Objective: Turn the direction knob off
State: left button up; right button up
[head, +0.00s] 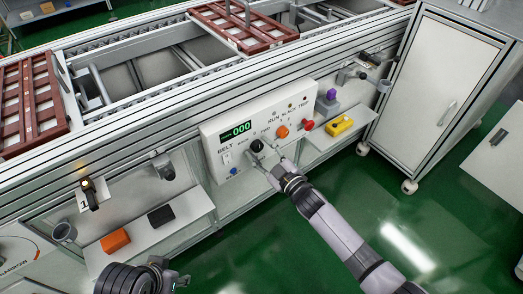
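The white control panel (215,137) on the conveyor's side has a green display reading 000. A black knob (256,145) and an orange knob (282,131) sit on its face. The lettering is too small to tell for certain which is the direction knob. My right gripper (268,165) is just below and in front of the black knob, its fingertips close to it. I cannot tell whether they touch it or how wide they are apart. My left gripper (174,281) is low at the bottom edge, away from the panel, its fingers unclear.
A red button (308,125) is at the panel's right, a blue knob (234,171) at its lower left. A right shelf holds a purple item (331,95) and a yellow box (339,125). A left shelf holds orange (115,241) and black (161,215) blocks. Green floor lies open ahead.

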jog(key=shift+o, duration=0.3)
jog(key=v, duration=1.2)
